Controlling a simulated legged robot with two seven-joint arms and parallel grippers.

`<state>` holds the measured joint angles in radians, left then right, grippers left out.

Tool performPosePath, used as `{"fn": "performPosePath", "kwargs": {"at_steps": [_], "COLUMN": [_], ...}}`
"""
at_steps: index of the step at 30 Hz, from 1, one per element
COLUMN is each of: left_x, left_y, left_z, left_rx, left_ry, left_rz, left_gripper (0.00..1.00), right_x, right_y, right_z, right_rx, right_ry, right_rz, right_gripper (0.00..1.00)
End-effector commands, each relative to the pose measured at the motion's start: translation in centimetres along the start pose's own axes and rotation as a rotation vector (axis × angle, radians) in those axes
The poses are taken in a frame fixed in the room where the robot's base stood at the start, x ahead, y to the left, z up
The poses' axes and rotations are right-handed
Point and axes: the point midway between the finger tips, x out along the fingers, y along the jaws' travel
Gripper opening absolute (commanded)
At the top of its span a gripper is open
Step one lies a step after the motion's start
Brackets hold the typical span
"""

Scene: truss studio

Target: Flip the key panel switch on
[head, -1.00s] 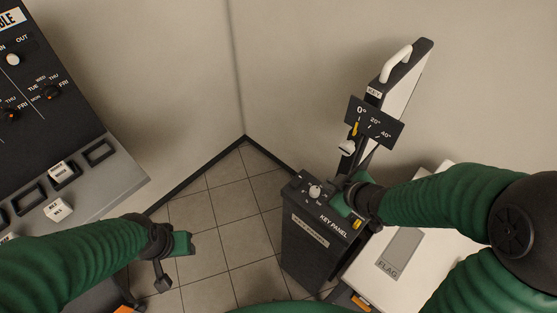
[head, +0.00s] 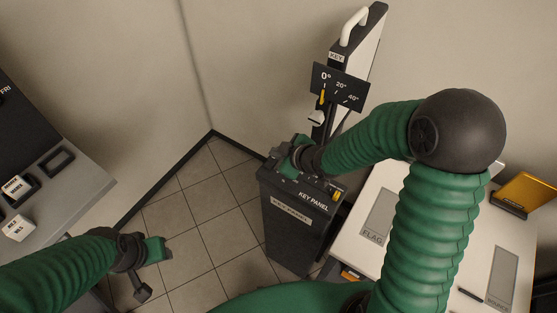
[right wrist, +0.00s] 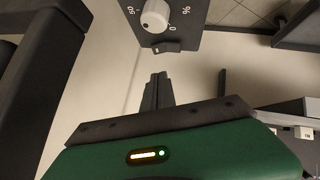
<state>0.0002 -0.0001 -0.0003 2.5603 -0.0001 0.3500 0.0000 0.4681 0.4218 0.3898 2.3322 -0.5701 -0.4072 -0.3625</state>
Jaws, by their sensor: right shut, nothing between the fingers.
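The key panel (head: 318,196) is the dark slanted top of a dark pedestal beside the white table. My right gripper (head: 279,160) is over its far left part and hides the dial there. In the right wrist view, a white dial knob (right wrist: 155,15) sits on the panel with marks 50, 0 and %. A small dark rocker switch (right wrist: 166,47) is just below the knob. My right gripper's shut, empty fingers (right wrist: 158,80) point toward the switch, with a small gap seen between them. My left gripper (head: 152,270) is low at left, away from the panel; its jaw state is unclear.
A key stand with a white handle (head: 353,25) and an angle scale (head: 339,86) rises behind the panel. The white table (head: 400,255) at right bears grey pads and a yellow-orange item (head: 527,190). A grey console (head: 80,185) stands at left. Tiled floor lies between.

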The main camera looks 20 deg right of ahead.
Motion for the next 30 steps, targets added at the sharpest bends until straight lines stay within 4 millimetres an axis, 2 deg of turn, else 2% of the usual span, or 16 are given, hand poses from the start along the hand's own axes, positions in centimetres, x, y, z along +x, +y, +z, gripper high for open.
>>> {"fn": "performPosePath", "kwargs": {"at_steps": [1,7,19,23,30], "left_x": [0.4,0.5,0.5,0.9,0.7], "left_y": [0.0,0.0,0.0,0.0,0.0], "left_z": [0.1,0.1,0.1,0.2,0.1], "left_rx": [0.0,0.0,0.0,0.0,0.0], "left_ry": [0.0,0.0,0.0,0.0,0.0], "left_rz": [0.0,0.0,0.0,0.0,0.0], "left_gripper": [0.44,0.44,0.44,0.44,0.44], "right_x": [1.2,3.0,3.3,4.1,3.9], "right_y": [-0.2,0.1,0.0,0.3,0.3], "right_z": [0.4,2.6,2.8,3.6,3.3], "right_rx": [0.003,0.003,-0.001,0.0,0.0], "right_ry": [-0.003,-0.003,-0.002,-0.002,-0.001], "right_rz": [-0.004,-0.002,0.001,0.0,0.0], "right_gripper": [0.0,0.0,0.0,0.0,0.0]}}
